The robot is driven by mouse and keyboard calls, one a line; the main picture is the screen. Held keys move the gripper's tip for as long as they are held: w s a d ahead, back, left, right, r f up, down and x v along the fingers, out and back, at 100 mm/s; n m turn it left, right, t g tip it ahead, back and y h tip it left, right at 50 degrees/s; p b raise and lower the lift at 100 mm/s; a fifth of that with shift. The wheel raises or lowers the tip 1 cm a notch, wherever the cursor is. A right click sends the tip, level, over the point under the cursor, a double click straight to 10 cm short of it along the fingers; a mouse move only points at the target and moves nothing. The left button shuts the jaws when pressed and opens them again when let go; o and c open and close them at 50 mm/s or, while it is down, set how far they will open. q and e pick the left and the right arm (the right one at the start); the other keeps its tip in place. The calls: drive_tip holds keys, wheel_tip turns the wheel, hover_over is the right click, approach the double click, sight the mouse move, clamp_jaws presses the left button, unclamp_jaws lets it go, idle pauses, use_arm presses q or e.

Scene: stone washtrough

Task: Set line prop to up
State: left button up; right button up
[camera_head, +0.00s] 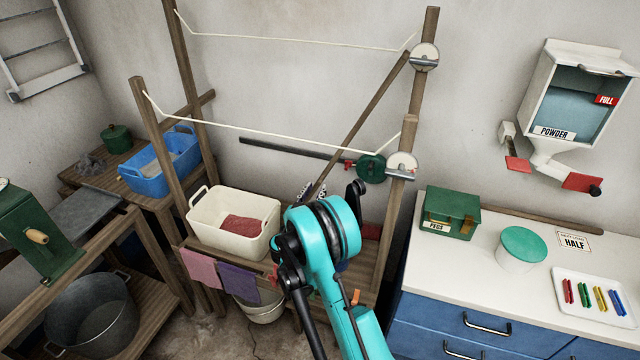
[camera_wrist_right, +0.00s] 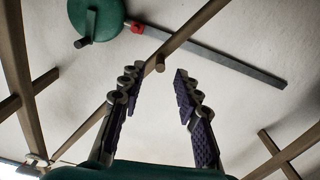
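The line prop appears to be the slanted wooden bar (camera_head: 362,118), which runs from the top of the right post down to the left behind my right gripper (camera_head: 312,191). In the right wrist view the same bar (camera_wrist_right: 190,35) crosses diagonally, with a small round peg (camera_wrist_right: 160,64) on it. My right gripper (camera_wrist_right: 157,85) is open, with nothing between its purple-padded fingers. The bar passes beyond the fingers, and the peg shows through the gap. Whether a finger touches the bar is unclear. The bar's lower end is hidden in the head view. My left gripper is not in view.
A green round reel (camera_head: 370,168) and a dark flat bar (camera_head: 290,149) are on the wall behind. Cords (camera_head: 260,131) span the wooden posts. A white tub (camera_head: 207,226) stands left of my arm. A white counter (camera_head: 470,250) with a green box (camera_head: 450,212) is right.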

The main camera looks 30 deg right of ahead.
sight(319, 184)
drive_tip(key=b+x, duration=0.1)
drive_tip(key=x, duration=0.4)
drive_tip(key=shift+c, duration=0.2)
drive_tip(key=shift+w, duration=0.1)
clamp_jaws()
